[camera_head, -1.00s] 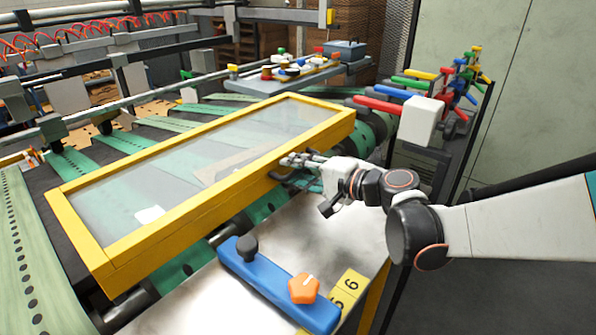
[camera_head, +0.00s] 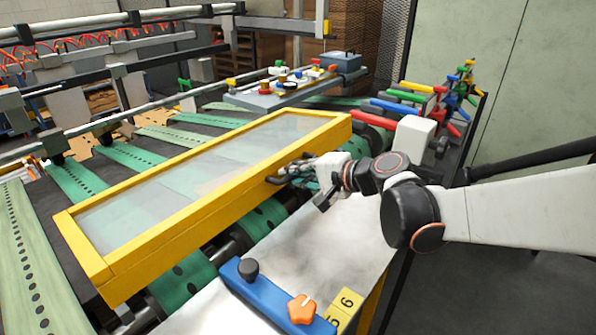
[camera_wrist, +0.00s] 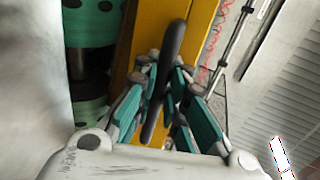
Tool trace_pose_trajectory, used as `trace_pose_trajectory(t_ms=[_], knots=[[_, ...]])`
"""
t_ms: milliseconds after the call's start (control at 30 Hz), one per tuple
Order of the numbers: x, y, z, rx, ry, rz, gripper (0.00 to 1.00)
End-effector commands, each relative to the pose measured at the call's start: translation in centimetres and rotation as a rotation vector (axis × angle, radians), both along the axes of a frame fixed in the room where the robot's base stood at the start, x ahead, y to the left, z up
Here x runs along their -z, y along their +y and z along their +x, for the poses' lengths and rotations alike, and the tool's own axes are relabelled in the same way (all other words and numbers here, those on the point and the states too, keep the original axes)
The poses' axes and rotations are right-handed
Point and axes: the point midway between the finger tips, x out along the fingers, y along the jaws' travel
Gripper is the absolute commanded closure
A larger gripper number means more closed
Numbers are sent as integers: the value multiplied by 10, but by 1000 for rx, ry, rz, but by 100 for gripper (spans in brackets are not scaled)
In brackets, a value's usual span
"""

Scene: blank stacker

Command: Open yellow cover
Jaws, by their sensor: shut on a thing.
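The yellow cover (camera_head: 190,232) is a long yellow frame with a clear pane over the green belts, slightly tilted with its front edge raised. A dark bar handle (camera_wrist: 172,45) stands out from its front side. My gripper (camera_head: 287,173) is at the front side, right of the middle. In the wrist view my gripper (camera_wrist: 163,78) has its teal-padded fingers shut on the handle, one on each side. The yellow front side (camera_wrist: 200,25) shows behind the handle.
A blue control bar (camera_head: 270,297) with a black knob and an orange knob lies on the pale front ledge (camera_head: 330,240). A white block (camera_head: 412,135) and coloured levers (camera_head: 405,95) stand right of the cover. A grey panel (camera_head: 285,92) with coloured knobs stands behind it.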

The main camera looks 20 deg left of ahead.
Motion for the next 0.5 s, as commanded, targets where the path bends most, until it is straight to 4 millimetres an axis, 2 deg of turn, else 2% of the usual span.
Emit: trace_pose_trajectory(t_ms=[33,500], knots=[[-19,2,0,-1,10,-25,100],[-104,26,11,-2,116,-284,100]])
